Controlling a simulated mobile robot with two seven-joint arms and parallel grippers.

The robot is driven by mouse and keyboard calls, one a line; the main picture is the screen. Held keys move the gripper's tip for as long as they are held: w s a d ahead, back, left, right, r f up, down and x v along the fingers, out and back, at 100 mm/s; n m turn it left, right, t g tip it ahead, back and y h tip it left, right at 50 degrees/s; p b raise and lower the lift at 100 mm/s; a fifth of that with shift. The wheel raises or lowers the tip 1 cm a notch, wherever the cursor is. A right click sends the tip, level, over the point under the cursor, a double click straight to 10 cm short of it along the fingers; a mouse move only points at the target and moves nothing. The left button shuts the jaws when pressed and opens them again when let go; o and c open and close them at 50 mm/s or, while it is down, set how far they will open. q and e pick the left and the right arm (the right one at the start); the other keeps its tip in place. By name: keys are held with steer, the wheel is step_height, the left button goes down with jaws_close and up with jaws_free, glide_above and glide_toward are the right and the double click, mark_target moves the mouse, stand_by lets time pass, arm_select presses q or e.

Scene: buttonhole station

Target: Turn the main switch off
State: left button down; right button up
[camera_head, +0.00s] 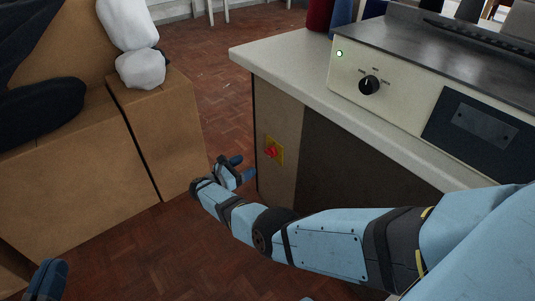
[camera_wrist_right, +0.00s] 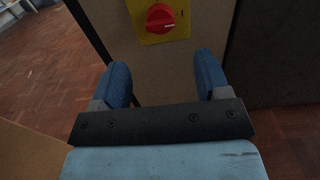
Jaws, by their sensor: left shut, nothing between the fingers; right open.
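The main switch is a red rotary knob (camera_head: 271,152) on a yellow plate (camera_head: 280,155), on the side panel of the workbench. In the right wrist view the red knob (camera_wrist_right: 159,17) is at the top centre, its grip bar lying roughly crosswise; I cannot tell its exact setting. The yellow plate (camera_wrist_right: 178,34) shows a mark right of the knob. My right gripper (camera_head: 243,167) is open and empty, just in front of and slightly below the switch, apart from it. Its blue fingers (camera_wrist_right: 162,65) point toward the panel. My left gripper (camera_head: 46,281) is shut at the lower left, partly cut off.
Cardboard boxes (camera_head: 80,205) with dark and white bundles stand at the left. Open parquet floor (camera_head: 205,90) lies between boxes and bench.

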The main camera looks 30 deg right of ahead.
mark_target(267, 153)
steer(key=d, duration=0.7)
steer(key=w+d, duration=0.1)
steer(key=d, duration=0.2)
steer(key=shift+d, duration=0.4)
steer(key=c, duration=0.9)
